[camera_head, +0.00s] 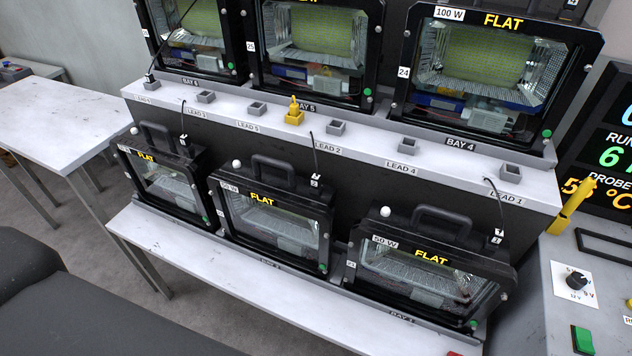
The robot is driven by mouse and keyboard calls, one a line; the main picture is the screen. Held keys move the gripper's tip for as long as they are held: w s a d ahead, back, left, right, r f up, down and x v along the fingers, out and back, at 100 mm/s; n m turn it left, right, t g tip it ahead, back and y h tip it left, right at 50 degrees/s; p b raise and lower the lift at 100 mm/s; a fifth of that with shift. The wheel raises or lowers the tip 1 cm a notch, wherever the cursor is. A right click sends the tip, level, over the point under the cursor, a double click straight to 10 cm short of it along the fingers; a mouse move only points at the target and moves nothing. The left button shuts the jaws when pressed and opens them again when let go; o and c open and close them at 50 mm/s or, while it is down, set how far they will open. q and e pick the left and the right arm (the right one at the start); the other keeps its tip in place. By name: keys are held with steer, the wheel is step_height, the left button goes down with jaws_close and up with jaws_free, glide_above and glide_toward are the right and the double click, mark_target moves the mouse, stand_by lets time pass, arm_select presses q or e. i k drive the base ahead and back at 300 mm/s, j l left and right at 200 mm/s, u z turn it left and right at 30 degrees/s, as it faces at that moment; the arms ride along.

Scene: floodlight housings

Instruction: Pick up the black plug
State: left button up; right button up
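No single black plug stands out clearly. Thin black leads hang over the front of the grey shelf and end in small dark plugs with white tags: a left plug (184,140), a middle plug (315,180) and a right plug (498,235). Each hangs by the top of a lower floodlight housing; whether they touch the housings I cannot tell. Another dark lead (151,74) rises from a small grey holder at the shelf's left end. Neither of my grippers is in view.
Floodlight housings stand in an upper row (480,65) and a lower row (270,215). A mostly bare white table (45,115) is left; a control panel (575,285) is right.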

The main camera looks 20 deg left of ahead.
mark_target(315, 180)
steer(key=j+z, duration=0.2)
steer(key=j, duration=0.55)
steer(key=j+z, duration=0.2)
steer(key=j, duration=0.55)
steer(key=j+z, duration=0.25)
steer(key=j, duration=0.45)
steer(key=k+j+z, duration=0.2)
steer(key=j, duration=0.55)
